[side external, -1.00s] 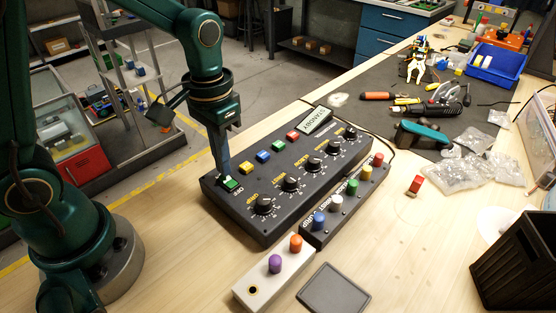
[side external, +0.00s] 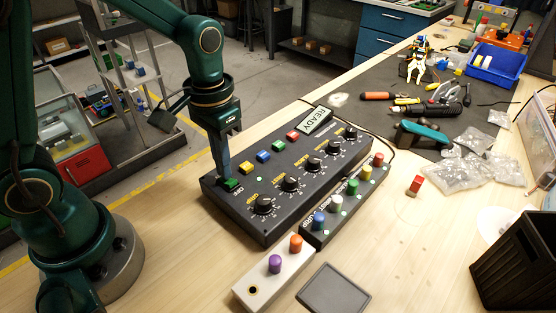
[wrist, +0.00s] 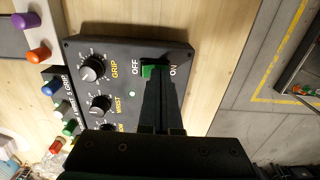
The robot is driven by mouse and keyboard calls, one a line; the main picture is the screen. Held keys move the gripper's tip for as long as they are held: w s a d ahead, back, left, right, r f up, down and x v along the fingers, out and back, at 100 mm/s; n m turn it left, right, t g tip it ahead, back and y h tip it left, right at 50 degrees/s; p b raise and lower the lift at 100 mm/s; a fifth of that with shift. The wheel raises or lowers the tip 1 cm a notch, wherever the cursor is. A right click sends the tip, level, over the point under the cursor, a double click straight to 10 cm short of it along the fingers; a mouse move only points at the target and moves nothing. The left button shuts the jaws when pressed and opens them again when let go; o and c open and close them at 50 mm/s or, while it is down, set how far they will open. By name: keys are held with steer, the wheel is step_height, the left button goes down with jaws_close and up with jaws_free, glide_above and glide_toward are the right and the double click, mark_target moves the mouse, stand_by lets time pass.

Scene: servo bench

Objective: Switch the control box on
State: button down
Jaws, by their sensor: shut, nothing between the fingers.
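The black control box (side external: 252,213) lies on the bench with its knobs and coloured buttons facing up. Its green rocker switch (side external: 232,184) is at the near left end; the wrist view shows the switch (wrist: 148,71) between the OFF and ON labels, partly hidden by my fingers. The display (side external: 325,119) at the far end reads READY. A small green lamp (wrist: 132,94) is lit near the switch. My gripper (side external: 224,178) is shut and empty, pointing down with its tips at the switch, seemingly touching it. The fingers (wrist: 154,82) also cover part of the panel in the wrist view.
A narrow box with coloured knobs (side external: 316,238) stands along the control box's front side. A pale box (side external: 247,293) with purple and orange knobs and a dark flat tray (side external: 333,289) are nearer. Tools and bags lie at the back right. Bare bench is left of the box.

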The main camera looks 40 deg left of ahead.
step_height(320, 180, up, 7)
steer(key=shift+f, duration=0.15)
stand_by(0.6)
steer(key=s+r+t, duration=0.3)
steer(key=s+t, duration=0.2)
steer(key=s, duration=0.3)
steer(key=shift+s+t, duration=0.3)
stand_by(1.0)
